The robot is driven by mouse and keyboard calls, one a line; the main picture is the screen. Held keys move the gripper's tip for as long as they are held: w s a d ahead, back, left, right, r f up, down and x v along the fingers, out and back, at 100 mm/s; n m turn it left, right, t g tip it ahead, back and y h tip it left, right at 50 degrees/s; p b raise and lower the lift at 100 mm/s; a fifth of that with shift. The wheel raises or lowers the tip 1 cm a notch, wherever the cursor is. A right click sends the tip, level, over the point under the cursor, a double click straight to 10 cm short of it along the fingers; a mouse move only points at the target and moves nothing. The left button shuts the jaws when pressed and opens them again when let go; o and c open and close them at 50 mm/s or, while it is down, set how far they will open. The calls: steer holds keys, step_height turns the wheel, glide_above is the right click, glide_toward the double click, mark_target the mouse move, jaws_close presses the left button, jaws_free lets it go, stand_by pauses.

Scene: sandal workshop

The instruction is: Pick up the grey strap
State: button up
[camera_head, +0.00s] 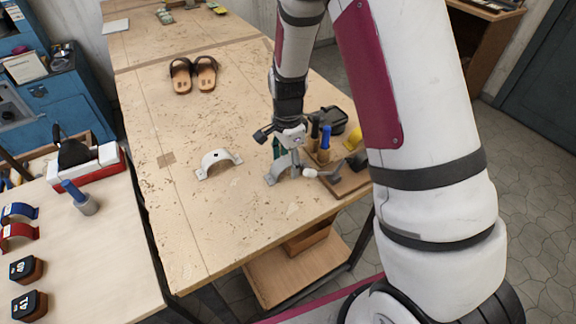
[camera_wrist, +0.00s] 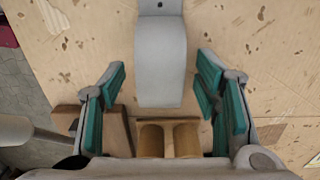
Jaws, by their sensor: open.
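The grey strap (camera_head: 284,166) is an arched band standing on the wooden table, near its right edge. In the wrist view the strap (camera_wrist: 160,62) lies between the two fingers, with a small dark hole in its far end. My gripper (camera_wrist: 160,92) is open, with one teal-padded finger on each side of the strap and a visible gap to both. In the head view my gripper (camera_head: 281,148) is just above the strap, and its fingertips are partly hidden.
A white strap (camera_head: 218,161) stands to the left on the table. A wooden tool holder (camera_head: 350,181) with blue-handled tools and a hammer (camera_head: 322,174) is close on the right. Sandals (camera_head: 193,76) lie farther back. The table's middle is mostly clear.

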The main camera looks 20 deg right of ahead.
steer(key=c, duration=1)
steer(key=shift+r, duration=0.1)
